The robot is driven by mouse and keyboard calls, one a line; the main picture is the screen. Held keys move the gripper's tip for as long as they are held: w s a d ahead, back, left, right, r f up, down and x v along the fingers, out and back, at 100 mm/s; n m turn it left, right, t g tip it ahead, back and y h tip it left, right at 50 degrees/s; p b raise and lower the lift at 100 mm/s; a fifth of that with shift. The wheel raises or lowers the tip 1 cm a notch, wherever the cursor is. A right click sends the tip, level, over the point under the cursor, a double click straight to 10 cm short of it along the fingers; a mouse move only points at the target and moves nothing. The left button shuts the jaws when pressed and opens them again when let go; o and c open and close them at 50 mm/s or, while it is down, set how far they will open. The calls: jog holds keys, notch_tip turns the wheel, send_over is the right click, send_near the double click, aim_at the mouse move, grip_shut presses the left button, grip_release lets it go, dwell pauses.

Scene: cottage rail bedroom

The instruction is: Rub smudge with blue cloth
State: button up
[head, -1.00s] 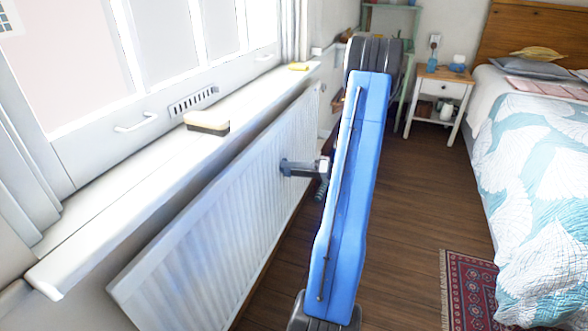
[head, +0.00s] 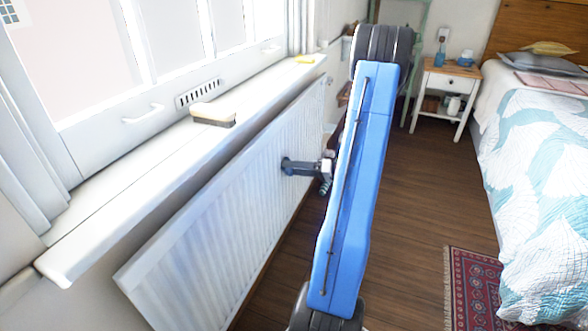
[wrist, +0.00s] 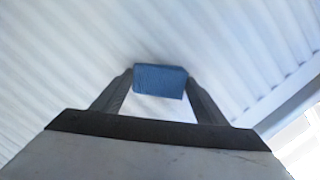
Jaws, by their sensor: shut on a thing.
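My gripper (wrist: 160,88) is shut on the blue cloth (wrist: 160,76), a small folded block held between the two fingertips in the wrist view. The white ribbed radiator (wrist: 60,60) fills the background behind it. In the head view my gripper (head: 294,167) points left at the radiator (head: 215,225), with its tip at or very near the ribbed front. I cannot tell whether the cloth touches the panel. No smudge can be made out in either view; the cloth and my arm may cover it.
A pale block with a dark base (head: 213,115) and a small yellow thing (head: 305,59) lie on the windowsill (head: 110,205) above the radiator. A nightstand (head: 447,85) and a bed (head: 530,170) stand right. Dark wooden floor (head: 425,190) lies open between, with a red rug (head: 472,290).

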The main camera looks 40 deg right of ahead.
jog(key=shift+a+f+v, duration=0.15)
jog(key=shift+v, duration=1.3)
jog(key=shift+a+f+v, duration=0.1)
jog(key=shift+v, duration=1.35)
jog(key=shift+s, duration=0.25)
jog(key=v, duration=0.2)
jog(key=shift+s+f, duration=0.1)
jog(key=shift+s, duration=0.3)
jog(key=shift+s+d, duration=0.1)
jog(key=shift+d, duration=0.05)
